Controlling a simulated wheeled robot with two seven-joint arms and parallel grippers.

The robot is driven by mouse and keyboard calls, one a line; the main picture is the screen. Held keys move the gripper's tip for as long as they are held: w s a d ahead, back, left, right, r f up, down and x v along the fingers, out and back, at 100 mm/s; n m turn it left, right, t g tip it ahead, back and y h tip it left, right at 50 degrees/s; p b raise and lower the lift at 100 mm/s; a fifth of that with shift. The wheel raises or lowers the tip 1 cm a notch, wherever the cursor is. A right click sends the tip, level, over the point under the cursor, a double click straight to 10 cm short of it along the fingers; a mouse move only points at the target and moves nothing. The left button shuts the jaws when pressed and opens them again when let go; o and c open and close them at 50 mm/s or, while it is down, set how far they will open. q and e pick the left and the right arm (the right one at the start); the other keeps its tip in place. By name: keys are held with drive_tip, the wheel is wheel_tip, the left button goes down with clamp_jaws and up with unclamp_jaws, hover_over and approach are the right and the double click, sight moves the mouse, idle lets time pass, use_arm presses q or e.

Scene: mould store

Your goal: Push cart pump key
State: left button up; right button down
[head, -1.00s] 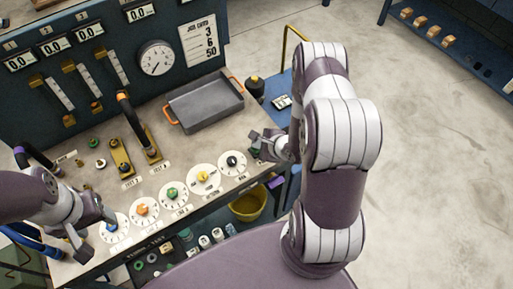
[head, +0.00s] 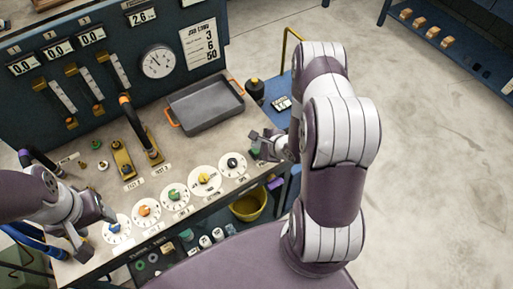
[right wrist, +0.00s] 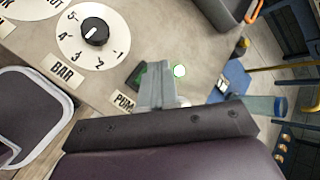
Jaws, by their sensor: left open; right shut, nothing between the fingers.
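The pump key, a dark key with a green edge (right wrist: 137,76), is beside a partly hidden label in the right wrist view. My right gripper (right wrist: 154,72) is shut and empty, its fingertips at the key and covering part of it; I cannot tell whether they touch. In the head view my right gripper (head: 265,141) is at the bench's right end, with a bit of the green key (head: 255,153) showing. My left gripper (head: 97,233) is open and empty near the blue dial at the bench's front left.
Several dials, such as the black BAR dial (right wrist: 95,31), line the bench front. A grey tray (head: 205,103) with orange handles stands behind them. A blue panel carries readouts, the fourth (head: 142,16) showing 2.6, and a round gauge (head: 158,61). A yellow bucket (head: 248,207) stands below.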

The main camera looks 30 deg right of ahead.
sight(256, 151)
wheel_tip(256, 151, up, 6)
drive_tip(key=p, duration=0.6)
drive_tip(key=shift+w+a, duration=0.2)
drive_tip(key=shift+a, duration=0.05)
